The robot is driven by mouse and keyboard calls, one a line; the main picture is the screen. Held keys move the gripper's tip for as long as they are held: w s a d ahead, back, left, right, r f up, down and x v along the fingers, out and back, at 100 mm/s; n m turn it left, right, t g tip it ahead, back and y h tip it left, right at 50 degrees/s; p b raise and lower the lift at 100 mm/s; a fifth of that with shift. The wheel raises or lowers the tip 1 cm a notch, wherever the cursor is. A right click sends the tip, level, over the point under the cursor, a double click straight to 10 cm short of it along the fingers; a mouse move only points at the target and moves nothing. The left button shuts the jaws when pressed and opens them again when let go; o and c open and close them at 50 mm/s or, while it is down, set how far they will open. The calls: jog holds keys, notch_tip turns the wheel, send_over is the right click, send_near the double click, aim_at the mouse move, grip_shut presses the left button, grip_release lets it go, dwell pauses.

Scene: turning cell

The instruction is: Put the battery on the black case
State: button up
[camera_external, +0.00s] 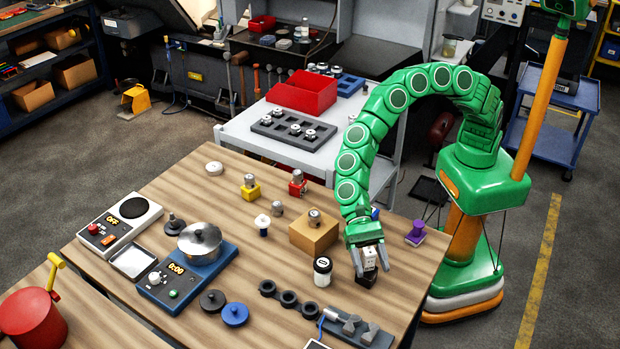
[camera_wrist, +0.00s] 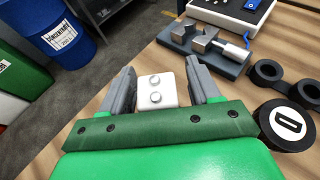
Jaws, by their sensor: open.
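The battery, a white block with two round studs (camera_wrist: 156,91), stands between the fingers of my gripper (camera_wrist: 160,67) in the wrist view. In the external view the battery (camera_external: 370,256) shows between the fingertips of my gripper (camera_external: 370,261), near the table's right end. The fingers are open, one on each side of it. A small black block, which looks like the black case (camera_external: 366,280), shows directly under the battery. The battery appears upright and resting on it, but the fingers hide part of the contact. The case cannot be made out in the wrist view.
A row of black rings (camera_external: 288,299) and a grey vise-like fixture (camera_external: 357,328) lie in front. A wooden block (camera_external: 314,236) stands behind, and a purple piece (camera_external: 416,232) near the right edge.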

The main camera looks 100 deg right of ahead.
jog(key=v, duration=1.2)
jog(key=shift+d+r, duration=0.1)
